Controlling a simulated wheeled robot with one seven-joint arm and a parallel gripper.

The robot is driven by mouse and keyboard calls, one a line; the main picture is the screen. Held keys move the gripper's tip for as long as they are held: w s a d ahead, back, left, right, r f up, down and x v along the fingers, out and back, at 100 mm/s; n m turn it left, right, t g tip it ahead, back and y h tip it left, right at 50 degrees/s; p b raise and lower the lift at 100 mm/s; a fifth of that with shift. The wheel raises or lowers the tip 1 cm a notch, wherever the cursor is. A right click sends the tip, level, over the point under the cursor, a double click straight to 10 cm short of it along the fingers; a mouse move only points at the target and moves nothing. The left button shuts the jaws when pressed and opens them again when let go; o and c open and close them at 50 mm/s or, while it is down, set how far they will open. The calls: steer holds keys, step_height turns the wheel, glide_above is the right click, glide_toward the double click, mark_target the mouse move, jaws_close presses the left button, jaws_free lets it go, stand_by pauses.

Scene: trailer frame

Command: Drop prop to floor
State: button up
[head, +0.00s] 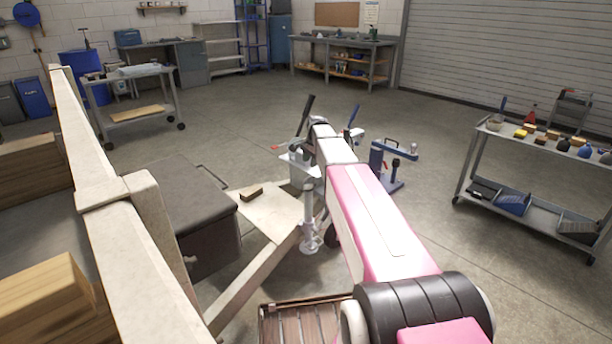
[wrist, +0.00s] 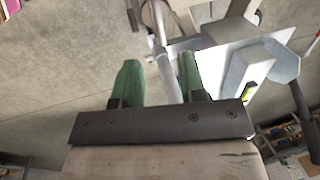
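The prop (head: 309,215) is a silver upright tube with a round foot at the front of the cream trailer frame (head: 95,165). In the head view I cannot tell whether its foot touches the floor. My pink and white arm reaches towards the coupling end beside it, and hides my gripper there. In the wrist view my gripper (wrist: 157,80) has two green fingers spread apart, with a clear gap. A slim grey rod (wrist: 160,40) shows in line with that gap, nearer the right finger. I see no grip on it, and cannot tell its depth or whether it belongs to the prop.
A blue stand (head: 390,175) is on the floor just beyond the coupling. A dark box (head: 200,205) sits on the frame. A tool cart (head: 535,150) stands at right, another cart (head: 130,90) at back left. Open floor lies between them.

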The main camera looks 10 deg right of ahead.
steer(key=f, duration=0.3)
steer(key=w+f, duration=0.1)
steer(key=f, duration=0.1)
steer(key=a+f, duration=0.1)
steer(key=f, duration=0.2)
steer(key=shift+w+f, duration=0.2)
steer(key=shift+f, duration=0.15)
jaws_close()
